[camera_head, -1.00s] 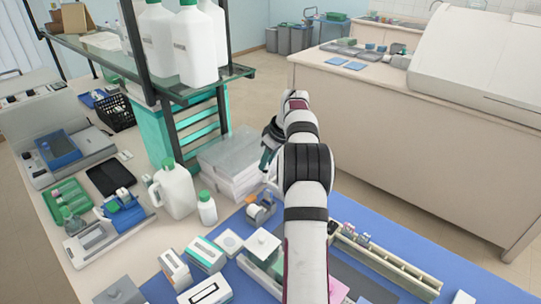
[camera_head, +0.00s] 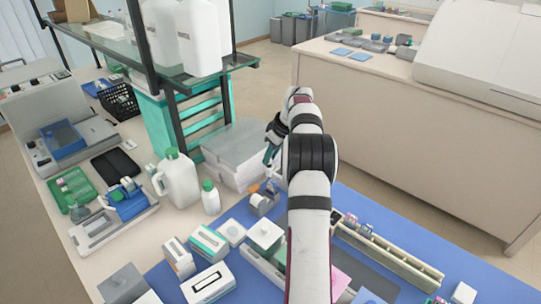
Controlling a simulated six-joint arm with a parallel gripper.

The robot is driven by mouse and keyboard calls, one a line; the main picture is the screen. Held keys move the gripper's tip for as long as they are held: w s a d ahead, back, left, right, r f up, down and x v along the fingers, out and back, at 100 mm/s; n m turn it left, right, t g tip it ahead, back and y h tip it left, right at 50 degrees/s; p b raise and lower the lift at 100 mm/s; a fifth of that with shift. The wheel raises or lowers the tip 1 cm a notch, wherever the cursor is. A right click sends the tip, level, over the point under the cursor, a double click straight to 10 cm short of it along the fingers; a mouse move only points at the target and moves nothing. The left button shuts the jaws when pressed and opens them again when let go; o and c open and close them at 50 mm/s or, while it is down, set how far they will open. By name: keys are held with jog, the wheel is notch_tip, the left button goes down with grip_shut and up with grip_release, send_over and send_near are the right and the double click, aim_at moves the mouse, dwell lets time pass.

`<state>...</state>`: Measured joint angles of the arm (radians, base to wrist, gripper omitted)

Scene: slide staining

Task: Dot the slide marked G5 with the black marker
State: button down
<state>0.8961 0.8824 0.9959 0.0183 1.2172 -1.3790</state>
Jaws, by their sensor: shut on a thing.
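My gripper (camera_head: 270,154) is small and partly hidden behind my own arm, above the bench near the stacked white boxes. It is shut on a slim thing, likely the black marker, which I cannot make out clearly. A long pale rack (camera_head: 395,262) lies on the blue mat (camera_head: 440,248) to the right of my arm. Several small coloured pieces (camera_head: 358,226) stand at its far end. No slide marked G5 can be picked out, as no marks are readable at this size, and my arm covers part of the mat.
White boxes (camera_head: 237,152) are stacked behind a white jug (camera_head: 178,180) and a small green-capped bottle (camera_head: 210,198). An orange and grey dispenser (camera_head: 262,202) stands near the gripper. Cartons (camera_head: 208,284) crowd the front left. A glass shelf (camera_head: 110,45) with large bottles overhangs the left.

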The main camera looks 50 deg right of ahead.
jog(key=shift+f, duration=0.4)
dwell(1.2)
jog(key=shift+r, duration=3.1)
jog(key=shift+w+a+r, duration=0.15)
jog(key=shift+w+a, duration=0.05)
jog(key=shift+a, duration=0.15)
jog(key=w+a+r, duration=0.1)
jog(key=a+r, duration=0.2)
jog(key=a, duration=0.7)
jog(key=w+a+r, duration=0.1)
jog(key=a+r, duration=0.3)
jog(key=a, duration=0.6)
jog(key=w+a+r, duration=0.1)
jog(key=a+r, duration=0.2)
jog(key=a, duration=0.6)
jog(key=s+a+r, duration=0.1)
jog(key=s+a, duration=0.6)
jog(key=a, duration=0.4)
jog(key=shift+a+r, duration=0.15)
jog(key=shift+a, duration=0.15)
